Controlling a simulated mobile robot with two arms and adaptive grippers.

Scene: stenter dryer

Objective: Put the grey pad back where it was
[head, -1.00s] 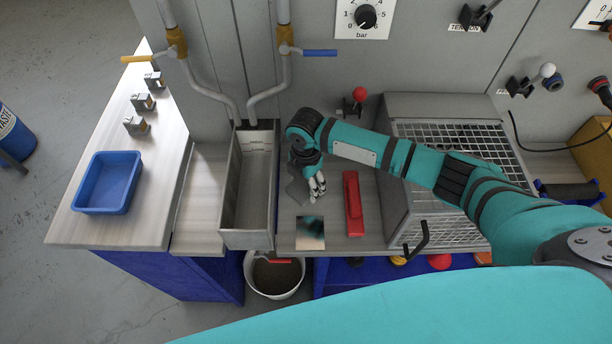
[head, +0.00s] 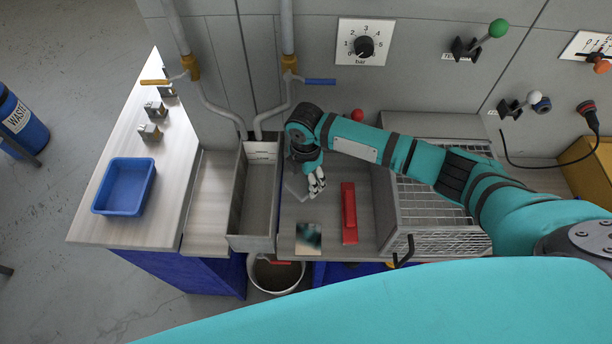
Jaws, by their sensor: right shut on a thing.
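My right gripper (head: 316,187) hangs low over the grey counter (head: 328,218), between the deep grey trough and a red bar. It is shut on the grey pad (head: 296,188), a thin flat piece that shows just left of the fingers. The pad looks tilted, and part of it is hidden by the hand. Its grey blends with the counter, so I cannot tell whether it touches the surface. My left gripper is not in view.
A square dark-and-pale swatch (head: 309,238) lies at the counter's front edge. The red bar (head: 349,213) lies right of the hand, before a wire-mesh cage (head: 445,215). The trough (head: 239,242) stands left, and a blue tray (head: 124,187) sits farther left.

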